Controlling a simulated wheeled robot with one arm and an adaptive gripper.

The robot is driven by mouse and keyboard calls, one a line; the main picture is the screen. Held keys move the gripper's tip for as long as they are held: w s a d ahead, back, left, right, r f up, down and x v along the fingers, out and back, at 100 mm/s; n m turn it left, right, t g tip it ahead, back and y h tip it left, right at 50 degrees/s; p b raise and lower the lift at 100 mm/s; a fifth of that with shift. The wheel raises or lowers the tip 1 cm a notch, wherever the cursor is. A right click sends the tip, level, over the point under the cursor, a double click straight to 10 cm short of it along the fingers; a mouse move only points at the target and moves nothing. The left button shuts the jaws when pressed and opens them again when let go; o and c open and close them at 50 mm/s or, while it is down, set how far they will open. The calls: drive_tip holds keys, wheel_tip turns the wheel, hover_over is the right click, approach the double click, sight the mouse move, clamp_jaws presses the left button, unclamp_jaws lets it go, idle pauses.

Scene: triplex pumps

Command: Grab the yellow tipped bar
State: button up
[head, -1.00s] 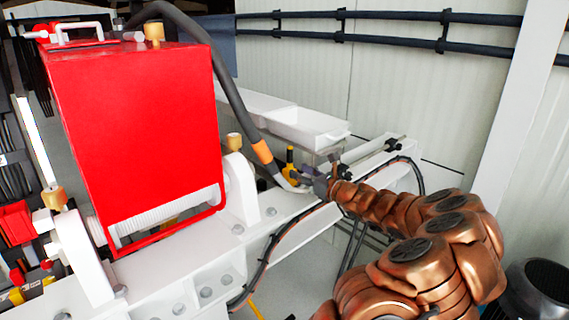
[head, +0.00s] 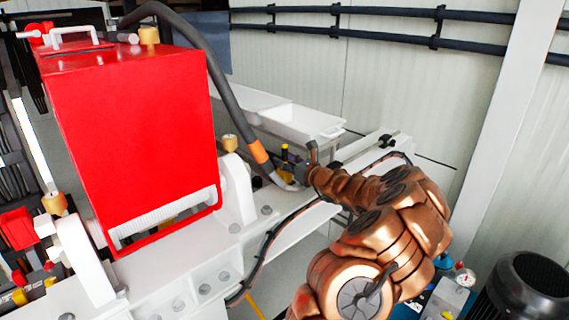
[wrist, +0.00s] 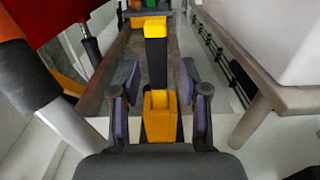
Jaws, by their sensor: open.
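The bar is dark with a yellow tip (wrist: 156,28) and lies along the middle of the wrist view. A notched yellow block (wrist: 160,118) sits at its near end; I cannot tell if both are one piece. My gripper (wrist: 160,108) is open, with a purple-padded finger on each side of the yellow block and gaps on both sides. In the head view, my gripper (head: 307,174) is at the white beam, beside a small black and yellow piece (head: 285,153). My arm hides part of this area.
A dark hose (head: 225,95) with an orange band comes down just left of my gripper. White trays (head: 300,122) stand behind it. A big red box (head: 130,140) is on the left. The white beam (head: 240,245) runs beneath.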

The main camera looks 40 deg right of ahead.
clamp_jaws()
idle(0.7)
